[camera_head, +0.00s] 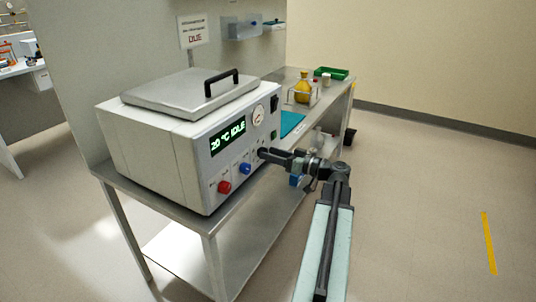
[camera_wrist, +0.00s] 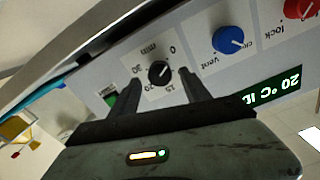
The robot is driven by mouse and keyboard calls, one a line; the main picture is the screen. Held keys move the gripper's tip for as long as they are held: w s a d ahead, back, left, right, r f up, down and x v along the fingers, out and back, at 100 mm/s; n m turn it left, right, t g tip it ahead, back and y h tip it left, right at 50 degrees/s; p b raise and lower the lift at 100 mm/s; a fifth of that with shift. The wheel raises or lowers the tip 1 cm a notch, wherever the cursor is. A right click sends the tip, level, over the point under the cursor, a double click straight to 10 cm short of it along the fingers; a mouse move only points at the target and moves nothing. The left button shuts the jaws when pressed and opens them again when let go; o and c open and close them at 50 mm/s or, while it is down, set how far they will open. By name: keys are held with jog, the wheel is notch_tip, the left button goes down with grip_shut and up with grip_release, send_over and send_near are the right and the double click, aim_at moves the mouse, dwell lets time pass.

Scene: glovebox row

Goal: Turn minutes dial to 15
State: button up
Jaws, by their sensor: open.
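The minutes dial (camera_wrist: 158,72) is a small black knob on a white label plate marked "min", with upside-down numbers around it. In the wrist view it shows between the tips of my open gripper (camera_wrist: 161,79), one finger on each side. Whether the fingers touch it I cannot tell. A small pale mark shows on the knob, but which number it points at is unclear. In the head view my gripper (camera_head: 262,153) is at the front panel of the grey-white instrument (camera_head: 150,145) and hides the dial. The green display (camera_head: 228,139) reads 20 °C IDLE.
A blue vent knob (camera_wrist: 228,40) and a red lock knob (camera_wrist: 299,8) sit on the same panel near the dial. A gauge (camera_head: 258,115) is above. The instrument stands on a steel bench (camera_head: 160,196). The floor to the right is clear.

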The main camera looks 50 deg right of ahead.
jog(key=shift+w+a, duration=0.15)
jog(key=shift+w, duration=0.4)
grip_shut()
jog(key=shift+m, duration=0.3)
